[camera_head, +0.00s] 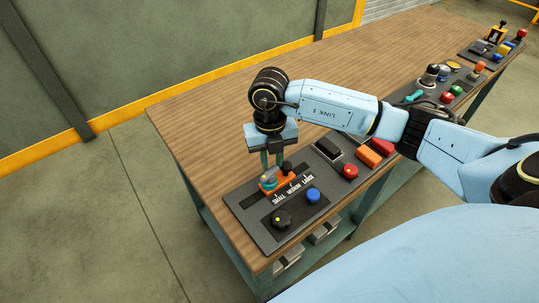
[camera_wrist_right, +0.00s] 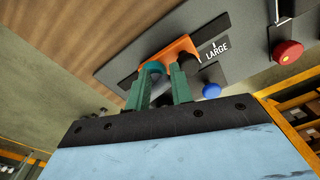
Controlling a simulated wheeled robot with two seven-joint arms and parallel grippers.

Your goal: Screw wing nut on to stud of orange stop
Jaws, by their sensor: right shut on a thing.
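The orange stop (camera_head: 290,184) sits on the dark panel at the near left end of the bench, beside a scale label reading small, medium, large. It also shows in the wrist view (camera_wrist_right: 181,47). My right gripper (camera_head: 269,175) points down over the stop's left part, with its green fingers shut on a small teal piece that looks like the wing nut (camera_head: 268,184). In the wrist view the wing nut (camera_wrist_right: 153,68) shows as a rounded teal shape between the fingertips. The stud is hidden, so I cannot tell how far the nut sits on it. My left gripper is out of view.
A black knob (camera_head: 286,167) stands close right of my fingers. More panels with red buttons (camera_head: 350,171) run along the bench edge. The wooden top (camera_head: 210,115) behind is clear.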

